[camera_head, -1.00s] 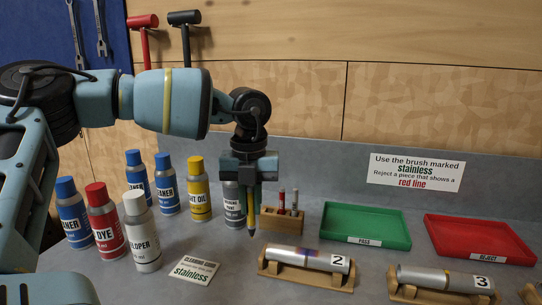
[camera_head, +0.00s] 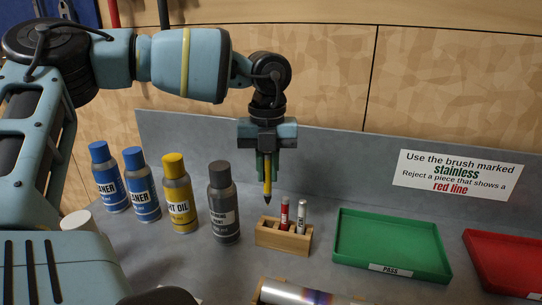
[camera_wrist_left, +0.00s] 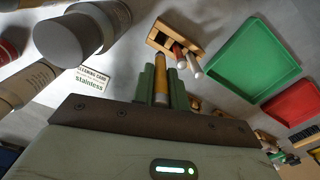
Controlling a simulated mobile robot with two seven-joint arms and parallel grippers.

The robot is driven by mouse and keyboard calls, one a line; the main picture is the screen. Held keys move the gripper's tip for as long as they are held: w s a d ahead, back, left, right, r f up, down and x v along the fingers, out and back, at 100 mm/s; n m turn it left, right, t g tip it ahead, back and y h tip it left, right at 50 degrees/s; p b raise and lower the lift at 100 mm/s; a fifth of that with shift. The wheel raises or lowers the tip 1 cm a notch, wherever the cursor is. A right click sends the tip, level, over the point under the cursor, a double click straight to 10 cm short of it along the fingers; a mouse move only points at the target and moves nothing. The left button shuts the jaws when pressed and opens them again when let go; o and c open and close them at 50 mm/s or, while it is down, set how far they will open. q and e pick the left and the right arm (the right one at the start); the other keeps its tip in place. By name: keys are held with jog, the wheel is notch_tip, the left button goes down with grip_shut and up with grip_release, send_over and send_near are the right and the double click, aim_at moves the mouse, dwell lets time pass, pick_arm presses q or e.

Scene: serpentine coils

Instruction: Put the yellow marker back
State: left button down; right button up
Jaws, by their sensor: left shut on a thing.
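My left gripper (camera_head: 267,168) is shut on the yellow marker (camera_head: 268,187), which hangs upright with its dark tip down. The marker tip is above the back left part of the wooden rack (camera_head: 283,242), apart from it. The rack holds a red marker (camera_head: 284,213) and a silver-grey marker (camera_head: 301,216) towards its right. Its left part looks empty. In the left wrist view, the yellow marker (camera_wrist_left: 161,80) sits between the green fingers, and the rack (camera_wrist_left: 165,36) lies just beyond it. My right gripper is not in view.
A grey-capped can (camera_head: 223,205), a yellow can (camera_head: 179,195) and two blue-capped cans stand left of the rack. A green tray (camera_head: 436,278) marked PASS is to the right, with a red tray (camera_head: 500,262) beyond. A tube piece (camera_head: 300,293) lies in front.

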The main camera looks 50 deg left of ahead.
aim_at(268, 186)
pick_arm(q)
jog(key=shift+w+a, duration=0.2)
jog(key=shift+w, duration=0.15)
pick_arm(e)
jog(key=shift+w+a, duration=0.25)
pick_arm(q)
jog(key=shift+s, duration=0.15)
jog(key=shift+d+f, duration=0.1)
jog(key=shift+f, duration=0.05)
jog(key=shift+f+b, duration=0.55)
jog(key=shift+f, duration=1.5)
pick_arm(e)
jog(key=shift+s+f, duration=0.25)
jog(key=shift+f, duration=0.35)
pick_arm(q)
jog(key=shift+f+b, duration=0.1)
jog(key=shift+b, duration=0.2)
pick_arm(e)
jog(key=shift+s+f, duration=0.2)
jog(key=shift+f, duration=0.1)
